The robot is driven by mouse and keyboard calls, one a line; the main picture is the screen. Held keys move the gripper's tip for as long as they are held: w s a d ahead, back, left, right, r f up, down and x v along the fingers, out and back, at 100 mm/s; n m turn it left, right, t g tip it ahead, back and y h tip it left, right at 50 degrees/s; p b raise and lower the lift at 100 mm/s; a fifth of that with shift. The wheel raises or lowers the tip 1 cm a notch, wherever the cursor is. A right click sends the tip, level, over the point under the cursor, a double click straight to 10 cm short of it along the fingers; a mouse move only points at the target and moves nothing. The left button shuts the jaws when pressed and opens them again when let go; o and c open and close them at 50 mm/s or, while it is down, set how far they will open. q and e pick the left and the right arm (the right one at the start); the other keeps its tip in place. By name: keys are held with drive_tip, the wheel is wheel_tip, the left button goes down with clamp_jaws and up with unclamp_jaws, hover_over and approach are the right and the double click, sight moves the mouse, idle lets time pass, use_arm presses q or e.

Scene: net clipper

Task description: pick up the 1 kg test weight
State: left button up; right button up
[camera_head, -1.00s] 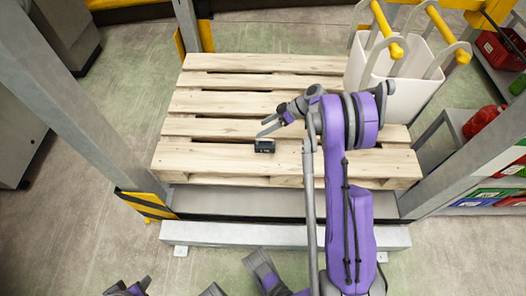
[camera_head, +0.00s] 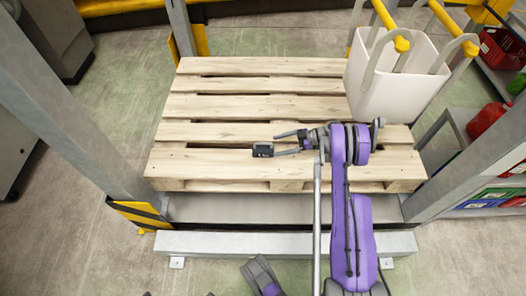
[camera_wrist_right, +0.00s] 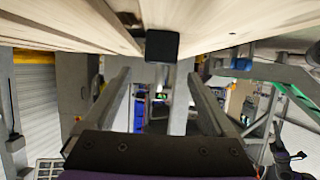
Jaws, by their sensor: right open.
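The test weight (camera_head: 263,150) is a small dark block on the front part of the wooden pallet (camera_head: 222,160). In the right wrist view the weight (camera_wrist_right: 162,46) shows as a dark square at the top, centred between the finger lines and just beyond the tips. My right gripper (camera_head: 276,144) is open and empty, low over the pallet and pointing left. Its fingertips are right at the weight's right side; whether they touch it I cannot tell. The open fingers also show in the right wrist view (camera_wrist_right: 160,76). My left gripper is not clearly in view.
A white bin (camera_head: 385,85) with yellow-handled tools stands at the pallet's back right. Grey posts (camera_head: 75,105) flank the pallet left and right. A grey beam (camera_head: 280,243) runs along the front. Shelves with red items (camera_head: 487,120) are at right. The pallet's left side is clear.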

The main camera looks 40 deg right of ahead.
sight(273, 146)
drive_tip(key=b+x, duration=0.1)
drive_tip(key=x, duration=0.4)
drive_tip(key=shift+w+a, duration=0.1)
clamp_jaws()
idle(0.3)
